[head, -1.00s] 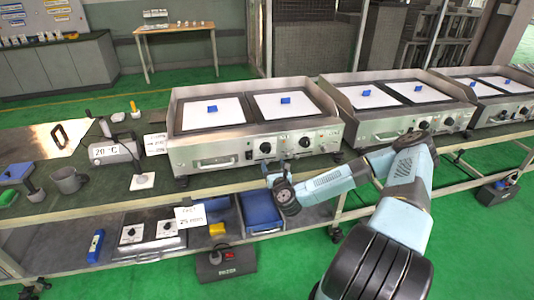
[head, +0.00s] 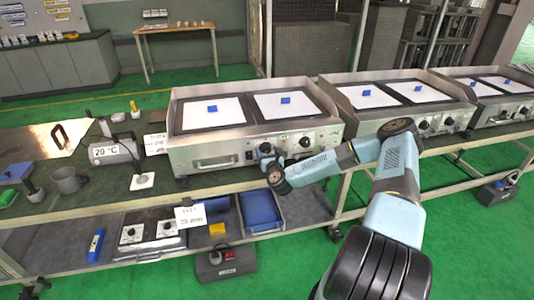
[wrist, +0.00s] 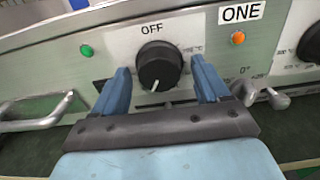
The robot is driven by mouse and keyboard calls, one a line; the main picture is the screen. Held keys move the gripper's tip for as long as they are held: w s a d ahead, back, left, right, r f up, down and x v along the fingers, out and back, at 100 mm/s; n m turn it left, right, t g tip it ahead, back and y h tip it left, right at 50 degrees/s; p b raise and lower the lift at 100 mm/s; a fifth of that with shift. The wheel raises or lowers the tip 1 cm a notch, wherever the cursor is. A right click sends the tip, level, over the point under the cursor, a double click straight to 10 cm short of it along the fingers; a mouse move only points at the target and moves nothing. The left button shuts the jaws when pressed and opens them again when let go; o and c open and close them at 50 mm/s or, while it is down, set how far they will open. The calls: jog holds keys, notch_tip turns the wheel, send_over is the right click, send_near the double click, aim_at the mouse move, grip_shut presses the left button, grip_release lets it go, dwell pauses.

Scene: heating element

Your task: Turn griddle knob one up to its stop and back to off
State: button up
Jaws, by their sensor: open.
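Griddle knob one (wrist: 159,66) is a round black knob on the steel front panel, under the word OFF and left of the label ONE (wrist: 241,12). Its white pointer line points downward, slightly left, away from the OFF mark. My gripper (wrist: 160,78) is open, with one blue finger on each side of the knob; I cannot tell whether the fingers touch it. In the head view my gripper (head: 268,160) is at the front of the nearest griddle (head: 212,154), and its wrist partly hides the knob.
A green lamp (wrist: 87,50) and an orange lamp (wrist: 238,38) flank the knob. A drawer handle (wrist: 45,115) sticks out at left, and a small metal lever (wrist: 275,98) at right. A second black knob (wrist: 312,44) is farther right. More griddles (head: 405,105) stand along the bench.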

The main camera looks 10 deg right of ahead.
jog(key=shift+c, duration=0.4)
jog(key=c, duration=1)
jog(key=shift+o, duration=0.2)
